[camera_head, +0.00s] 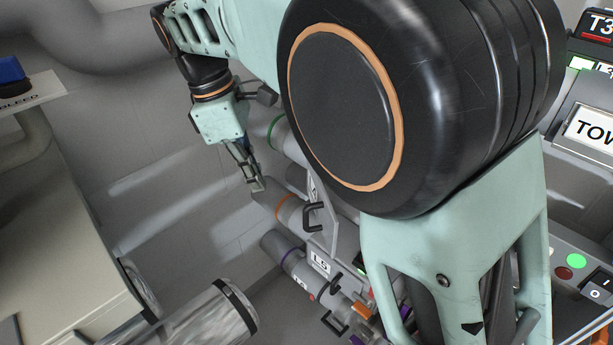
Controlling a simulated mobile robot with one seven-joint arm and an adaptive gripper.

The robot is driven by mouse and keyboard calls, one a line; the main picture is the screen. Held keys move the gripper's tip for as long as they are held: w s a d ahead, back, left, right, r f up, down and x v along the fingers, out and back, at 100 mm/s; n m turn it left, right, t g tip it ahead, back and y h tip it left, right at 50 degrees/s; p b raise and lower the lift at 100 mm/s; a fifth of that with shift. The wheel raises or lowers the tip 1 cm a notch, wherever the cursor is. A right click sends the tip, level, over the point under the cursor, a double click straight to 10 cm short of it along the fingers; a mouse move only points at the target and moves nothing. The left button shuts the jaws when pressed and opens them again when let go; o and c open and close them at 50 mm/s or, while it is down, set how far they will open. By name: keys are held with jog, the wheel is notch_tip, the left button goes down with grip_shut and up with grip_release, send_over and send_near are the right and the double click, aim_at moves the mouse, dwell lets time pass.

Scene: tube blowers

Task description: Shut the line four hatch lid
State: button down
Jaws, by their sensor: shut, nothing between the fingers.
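My gripper (257,184) is shut and empty, pointing down. Its fingertips appear beside or over the end of a grey tube with an orange ring (284,207); I cannot tell whether they touch it. To the right of this ring, a grey plate (328,228) with a black handle (311,216) stands up from the tubes and looks like a raised hatch lid. Its line label is too hidden to read. My arm hides much of the tube row.
A tube with a green ring (274,128) lies behind. Another black handle (335,323) is at the lower front. A panel with buttons (575,262) is right. Floor left of my gripper is clear.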

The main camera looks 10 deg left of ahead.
aim_at(325, 204)
jog(key=w+d+f, duration=0.1)
jog(key=d+f, duration=0.5)
jog(key=f, duration=0.3)
jog(key=shift+w+f+b, duration=0.35)
jog(key=shift+d, duration=0.1)
jog(key=d+n, duration=0.1)
jog(key=d, duration=0.1)
jog(key=d+n, duration=0.1)
jog(key=w+d+n, duration=0.1)
jog(key=d+n, duration=0.1)
jog(key=shift+d+t+y+p, duration=0.3)
jog(key=shift+t+p, duration=0.05)
jog(key=shift+t, duration=0.05)
jog(key=shift+w+d+n, duration=0.35)
jog(key=shift+d+n, duration=0.25)
jog(key=shift+d, duration=0.05)
jog(key=shift+w+d+p, duration=0.35)
jog(key=shift+d+p, duration=0.1)
jog(key=shift+d, duration=0.1)
